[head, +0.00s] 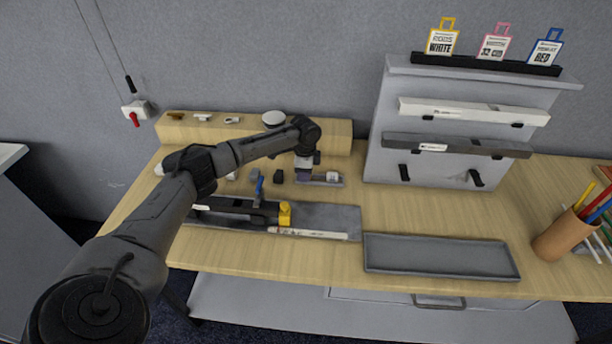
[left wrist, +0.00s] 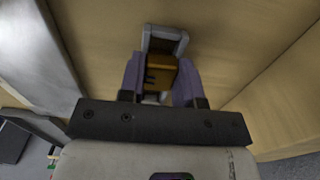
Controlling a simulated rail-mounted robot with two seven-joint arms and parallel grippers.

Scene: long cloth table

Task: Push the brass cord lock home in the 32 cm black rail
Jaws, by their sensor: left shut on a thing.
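My left gripper (head: 304,176) reaches over the middle of the table, its fingers low near a small grey holder (head: 322,181). In the left wrist view, its two purple fingers (left wrist: 160,85) are shut on a brass-brown block (left wrist: 158,70), which looks like the cord lock. A grey U-shaped part (left wrist: 165,38) lies just beyond the block; I cannot tell whether they touch. A black rail (head: 230,206) lies on the grey work mat (head: 340,215), left of the gripper, with a yellow clamp (head: 285,213) at its right end. My right gripper is not in view.
A blue-handled part (head: 258,187) stands behind the rail. An empty grey tray (head: 440,256) lies at front right. A stand (head: 390,130) holds a white rail (head: 470,111) and a dark rail (head: 460,146). A pencil cup (head: 558,238) is at far right. Small parts sit on the back ledge (head: 335,135).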

